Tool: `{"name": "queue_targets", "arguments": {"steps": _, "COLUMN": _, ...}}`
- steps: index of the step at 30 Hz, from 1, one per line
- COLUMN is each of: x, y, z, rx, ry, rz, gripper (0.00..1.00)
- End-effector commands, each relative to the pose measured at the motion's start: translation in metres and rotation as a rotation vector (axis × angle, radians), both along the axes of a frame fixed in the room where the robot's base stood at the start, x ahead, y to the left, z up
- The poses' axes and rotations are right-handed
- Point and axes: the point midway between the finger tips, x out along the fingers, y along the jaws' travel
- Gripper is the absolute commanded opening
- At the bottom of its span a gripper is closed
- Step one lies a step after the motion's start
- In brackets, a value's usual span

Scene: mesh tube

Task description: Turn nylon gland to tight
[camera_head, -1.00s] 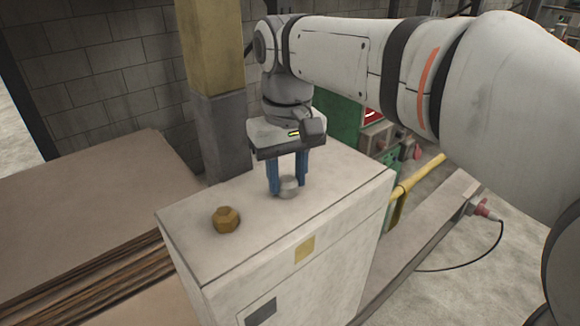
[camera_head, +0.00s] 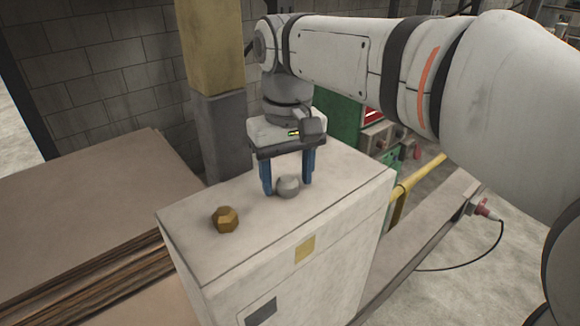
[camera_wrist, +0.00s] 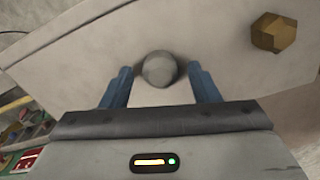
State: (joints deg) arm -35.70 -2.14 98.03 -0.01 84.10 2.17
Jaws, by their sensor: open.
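A grey rounded gland (camera_head: 288,186) sits on top of the white cabinet (camera_head: 335,185). I take it for the nylon gland. A brass-coloured faceted gland (camera_head: 225,219) stands to its left on the same top. My gripper (camera_head: 287,189) points down over the grey gland with its blue fingers apart, one on each side. In the wrist view the grey gland (camera_wrist: 159,69) shows between and just beyond the fingertips (camera_wrist: 160,72), with a gap on both sides. The brass gland (camera_wrist: 274,33) is at the upper right there, clear of the fingers.
A post (camera_head: 219,130) with a yellow upper part rises behind the cabinet. Brown sheets (camera_head: 90,200) are stacked at the left. A yellow pipe (camera_head: 415,178) and a green machine (camera_head: 338,118) are at the right. The cabinet top's near end is free.

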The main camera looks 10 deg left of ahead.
Motion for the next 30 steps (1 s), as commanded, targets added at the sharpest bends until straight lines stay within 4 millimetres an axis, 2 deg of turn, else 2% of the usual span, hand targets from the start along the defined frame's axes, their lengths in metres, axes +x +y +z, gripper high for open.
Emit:
{"name": "queue_targets", "arguments": {"steps": 4, "x": 0.001, "y": 0.000, "z": 0.011, "rx": 0.001, "ry": -0.002, "rz": 0.000, "gripper": 0.55}}
{"name": "queue_targets", "arguments": {"steps": 12, "x": 0.001, "y": 0.001, "z": 0.057, "rx": 0.002, "ry": -0.003, "rz": 0.000, "gripper": 0.55}}
{"name": "queue_targets", "arguments": {"steps": 16, "x": 0.001, "y": 0.000, "z": 0.071, "rx": 0.001, "ry": -0.002, "rz": 0.000, "gripper": 0.55}}
{"name": "queue_targets", "arguments": {"steps": 21, "x": 0.001, "y": 0.000, "z": 0.078, "rx": 0.001, "ry": -0.001, "rz": 0.000, "gripper": 0.55}}
{"name": "queue_targets", "arguments": {"steps": 30, "x": 0.000, "y": 0.000, "z": 0.078, "rx": 0.000, "ry": 0.000, "rz": 0.000, "gripper": 0.55}}
